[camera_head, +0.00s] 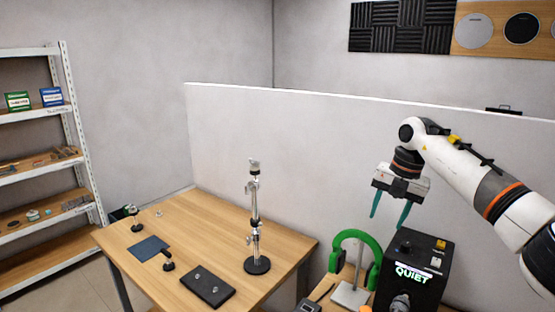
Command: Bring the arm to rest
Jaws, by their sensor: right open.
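My right arm (465,180) comes in from the right edge, white and grey with orange bands. Its right gripper (390,217) points down with two green fingers spread apart. It is open and empty, and hangs in the air above the black box with the lit word QUIET (420,265). My left gripper does not show in this view.
A wooden table (215,235) holds a metal stand (255,220), a black slab (207,287) and a dark blue pad (150,248). Green headphones (357,240) hang beside the black box. A white partition (300,150) stands behind. Shelves (40,175) stand at left.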

